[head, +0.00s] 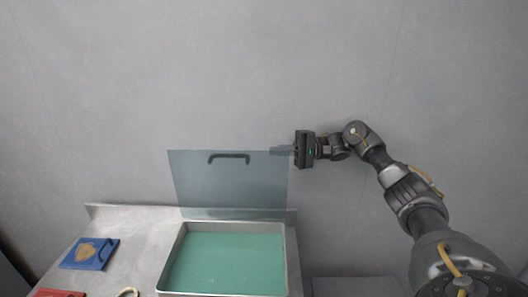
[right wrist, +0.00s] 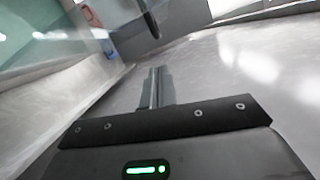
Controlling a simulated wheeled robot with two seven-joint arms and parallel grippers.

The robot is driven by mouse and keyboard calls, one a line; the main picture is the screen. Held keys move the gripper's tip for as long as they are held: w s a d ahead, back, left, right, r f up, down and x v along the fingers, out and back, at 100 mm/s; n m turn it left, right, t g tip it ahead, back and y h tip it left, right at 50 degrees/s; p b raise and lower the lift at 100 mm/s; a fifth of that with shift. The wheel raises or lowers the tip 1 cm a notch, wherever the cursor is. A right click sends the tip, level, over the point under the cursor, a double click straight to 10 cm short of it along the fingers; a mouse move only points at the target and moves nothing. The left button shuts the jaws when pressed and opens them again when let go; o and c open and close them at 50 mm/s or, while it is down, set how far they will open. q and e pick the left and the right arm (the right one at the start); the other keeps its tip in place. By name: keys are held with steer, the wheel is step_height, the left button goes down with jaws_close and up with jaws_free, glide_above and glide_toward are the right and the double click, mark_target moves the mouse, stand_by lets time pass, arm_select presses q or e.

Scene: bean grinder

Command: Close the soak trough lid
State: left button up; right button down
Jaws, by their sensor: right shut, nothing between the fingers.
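The soak trough lid (head: 228,185) is a see-through bluish panel standing upright at the back of the trough, so the trough is open. A dark bar handle (head: 229,157) sits near its top edge. The soak trough (head: 173,258) is a metal basin with green contents (head: 228,262). My right gripper (head: 282,149) is at the lid's top right corner, its fingers shut and pointing left. I cannot tell whether they touch the lid. The shut fingers also show in the right wrist view (right wrist: 156,88), with nothing between them. My left gripper is not in view.
A grey counter (head: 140,232) carries the trough. On its left are a blue tile with a tan emblem (head: 90,253), a red item (head: 58,293) and a pale curved item (head: 128,292), both cut off below. A plain grey wall stands behind.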

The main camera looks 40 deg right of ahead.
mark_target(248, 153)
steer(key=p+x, duration=0.4)
steer(key=x, duration=0.5)
steer(key=shift+f, duration=0.1)
steer(key=shift+a, duration=0.15)
